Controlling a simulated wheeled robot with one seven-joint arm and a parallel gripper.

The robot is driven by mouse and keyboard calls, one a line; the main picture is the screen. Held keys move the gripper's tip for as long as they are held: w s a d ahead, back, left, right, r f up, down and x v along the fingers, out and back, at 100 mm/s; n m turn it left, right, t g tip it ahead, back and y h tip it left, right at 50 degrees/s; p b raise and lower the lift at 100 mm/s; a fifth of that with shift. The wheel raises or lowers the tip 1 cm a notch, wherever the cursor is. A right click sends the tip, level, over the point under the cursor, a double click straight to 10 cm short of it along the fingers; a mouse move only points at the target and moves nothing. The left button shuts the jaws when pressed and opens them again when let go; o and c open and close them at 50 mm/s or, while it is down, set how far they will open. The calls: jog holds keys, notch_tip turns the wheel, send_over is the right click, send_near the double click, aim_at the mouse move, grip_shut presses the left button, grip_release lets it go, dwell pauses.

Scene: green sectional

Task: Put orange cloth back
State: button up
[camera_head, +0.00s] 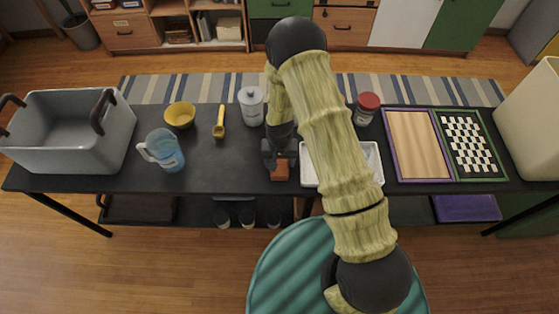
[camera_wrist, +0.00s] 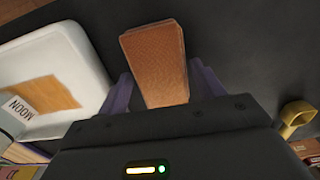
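The orange cloth (camera_wrist: 155,60) is a folded, block-like bundle between the two purple fingers of my gripper (camera_wrist: 162,80) in the wrist view. Both fingers lie close against its sides, and my gripper looks shut on it. The gripper body hides the cloth's near end. In the head view my gripper (camera_head: 280,158) points down over the black table, and the cloth (camera_head: 280,173) shows just under it; I cannot tell whether it touches the table. A white tray (camera_head: 309,174) stands right of it, partly behind my arm.
On the table (camera_head: 225,177) stand a grey bin (camera_head: 65,150), blue pitcher (camera_head: 166,152), yellow bowl (camera_head: 180,115), yellow scoop (camera_head: 219,122), lidded canister (camera_head: 251,106) and red-lidded jar (camera_head: 367,108). A purple-framed board (camera_head: 418,145) and checkered board (camera_head: 467,143) lie right.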

aim_at(279, 163)
jog(key=shift+o, duration=0.9)
jog(key=shift+r, duration=0.15)
notch_tip(279, 163, up, 12)
jog(key=b, duration=0.1)
jog(key=shift+b, duration=0.3)
